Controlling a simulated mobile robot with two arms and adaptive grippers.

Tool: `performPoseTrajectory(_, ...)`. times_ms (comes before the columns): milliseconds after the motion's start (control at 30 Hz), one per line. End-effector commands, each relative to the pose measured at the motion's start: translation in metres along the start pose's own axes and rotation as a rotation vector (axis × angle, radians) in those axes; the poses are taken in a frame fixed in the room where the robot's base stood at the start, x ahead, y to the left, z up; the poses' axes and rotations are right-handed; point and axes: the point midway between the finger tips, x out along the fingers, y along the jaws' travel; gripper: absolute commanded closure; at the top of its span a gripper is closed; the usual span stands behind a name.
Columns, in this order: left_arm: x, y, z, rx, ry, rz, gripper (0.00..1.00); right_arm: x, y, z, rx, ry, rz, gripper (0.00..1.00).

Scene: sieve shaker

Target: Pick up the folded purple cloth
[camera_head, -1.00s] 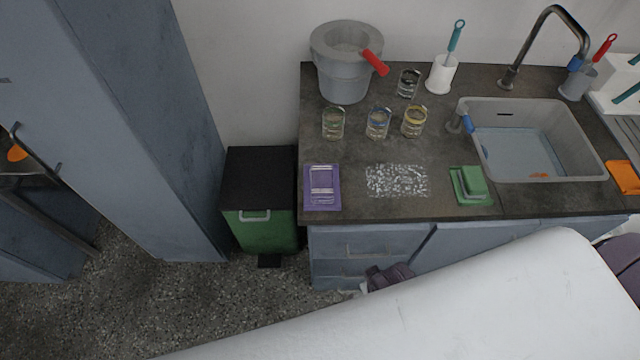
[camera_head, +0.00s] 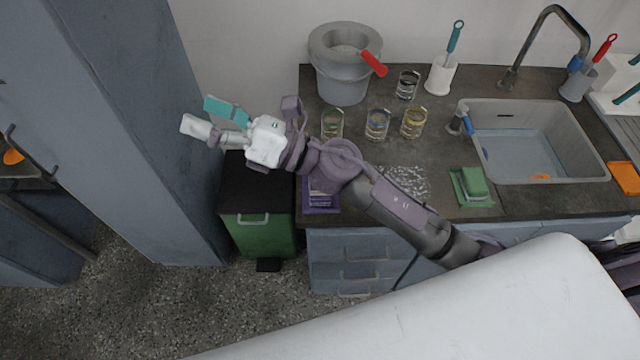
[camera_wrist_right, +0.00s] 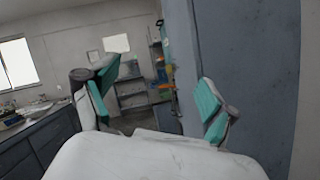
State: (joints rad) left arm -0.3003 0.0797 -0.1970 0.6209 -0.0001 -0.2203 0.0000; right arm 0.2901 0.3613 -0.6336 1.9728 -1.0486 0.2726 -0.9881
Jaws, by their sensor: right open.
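The folded purple cloth (camera_head: 321,203) lies on the counter's front left corner in the head view, partly hidden under my right arm. My right gripper (camera_head: 205,115) is open and empty, with teal pads on its fingers. It is up and to the left of the cloth, out past the counter's left edge and pointing left. In the right wrist view the two teal-padded fingers (camera_wrist_right: 152,104) stand wide apart with nothing between them. The cloth is not in the right wrist view. My left gripper is not in view.
A black-lidded green bin (camera_head: 256,235) stands left of the counter, and a tall grey cabinet (camera_head: 150,130) is close to my right gripper. Several glass beakers (camera_head: 377,124), a grey bucket (camera_head: 343,80), a green cloth with a sponge (camera_head: 472,187) and white granules (camera_head: 410,180) are on the counter (camera_head: 520,203).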

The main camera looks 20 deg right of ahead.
Motion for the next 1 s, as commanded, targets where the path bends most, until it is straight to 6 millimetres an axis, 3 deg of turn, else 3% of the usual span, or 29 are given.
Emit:
performPoseTrajectory(67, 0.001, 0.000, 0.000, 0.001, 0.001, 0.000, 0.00, 0.009, 0.024, -0.033, -0.329, 0.215, 0.204, 0.14)
performPoseTrajectory(133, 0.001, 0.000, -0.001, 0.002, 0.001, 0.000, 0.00, -0.001, 0.030, -0.069, -0.609, 0.417, 0.390, 0.14)
performPoseTrajectory(233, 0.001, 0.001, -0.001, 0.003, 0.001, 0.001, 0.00, -0.036, 0.008, -0.109, -0.964, 0.725, 0.652, 0.14)
performPoseTrajectory(300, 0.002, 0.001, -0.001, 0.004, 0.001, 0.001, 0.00, -0.071, -0.023, -0.121, -1.161, 0.949, 0.827, 0.14)
performPoseTrajectory(367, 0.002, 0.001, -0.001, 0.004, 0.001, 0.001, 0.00, -0.101, -0.053, -0.118, -1.283, 1.139, 0.963, 0.14)
performPoseTrajectory(500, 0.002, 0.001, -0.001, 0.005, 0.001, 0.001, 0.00, -0.160, -0.109, -0.084, -1.413, 1.517, 1.205, 0.14)
performPoseTrajectory(600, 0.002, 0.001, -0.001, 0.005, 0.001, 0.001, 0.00, -0.187, -0.130, -0.057, -1.420, 1.696, 1.307, 0.14)
performPoseTrajectory(700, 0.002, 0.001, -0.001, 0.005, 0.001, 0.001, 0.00, -0.201, -0.141, -0.043, -1.408, 1.791, 1.360, 0.14)
performPoseTrajectory(833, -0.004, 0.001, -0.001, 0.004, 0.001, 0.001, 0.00, -0.211, -0.149, -0.051, -1.396, 1.820, 1.380, 0.14)
performPoseTrajectory(1000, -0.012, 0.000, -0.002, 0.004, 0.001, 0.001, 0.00, -0.224, -0.163, -0.079, -1.395, 1.816, 1.378, 0.14)
